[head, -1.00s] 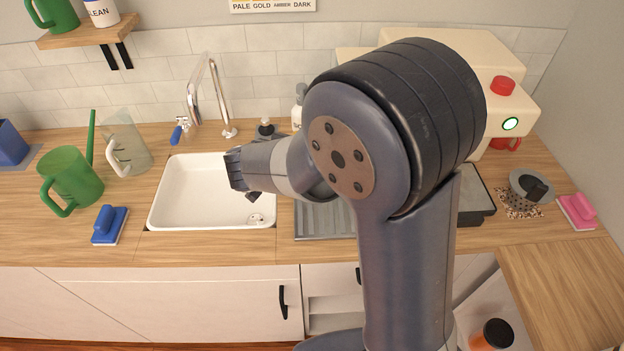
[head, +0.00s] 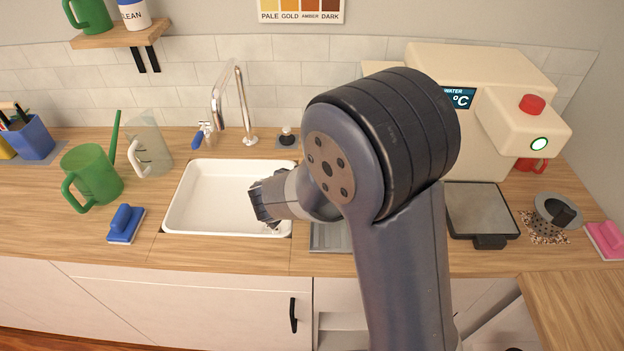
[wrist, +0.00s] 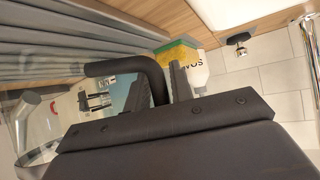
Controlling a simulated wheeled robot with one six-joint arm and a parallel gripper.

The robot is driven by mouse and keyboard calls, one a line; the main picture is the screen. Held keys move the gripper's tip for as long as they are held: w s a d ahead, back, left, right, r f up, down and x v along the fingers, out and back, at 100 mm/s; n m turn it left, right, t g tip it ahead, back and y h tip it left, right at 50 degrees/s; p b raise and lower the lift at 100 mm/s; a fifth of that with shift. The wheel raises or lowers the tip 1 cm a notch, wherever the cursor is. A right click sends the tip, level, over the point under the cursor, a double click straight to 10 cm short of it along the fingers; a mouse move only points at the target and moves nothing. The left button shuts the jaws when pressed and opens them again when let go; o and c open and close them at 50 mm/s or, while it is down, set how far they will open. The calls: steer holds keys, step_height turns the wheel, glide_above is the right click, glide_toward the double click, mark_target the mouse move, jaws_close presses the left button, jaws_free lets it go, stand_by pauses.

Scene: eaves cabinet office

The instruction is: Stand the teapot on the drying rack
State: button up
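In the wrist view, a black curved handle (wrist: 120,66) runs into my gripper (wrist: 172,72), right against the one finger that shows. Clear curved glass of the teapot (wrist: 28,130) shows at the left edge. The gripper looks shut on the handle; its other finger is hidden. The grey ridged drying rack (head: 328,238) lies on the counter right of the sink, mostly hidden behind my arm in the head view. It also shows at upper left in the wrist view (wrist: 70,40). The teapot cannot be made out in the head view.
The white sink (head: 205,205) lies left of the rack, with a tap (head: 243,105) behind. A soap bottle (wrist: 196,78) and sponge (wrist: 178,53) show in the wrist view. A cream machine (head: 490,80) and dark tray (head: 480,208) stand right. A glass jug (head: 150,150) is left.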

steer(key=shift+o, duration=1.4)
steer(key=shift+r, duration=0.1)
steer(key=shift+s+a+r, duration=0.1)
steer(key=shift+s+r, duration=0.05)
steer(key=shift+r, duration=0.1)
steer(key=p+v, duration=0.1)
steer(key=v, duration=1)
steer(key=shift+s, duration=0.2)
steer(key=b+x, duration=0.1)
steer(key=x, duration=1.1)
steer(key=shift+r, duration=0.1)
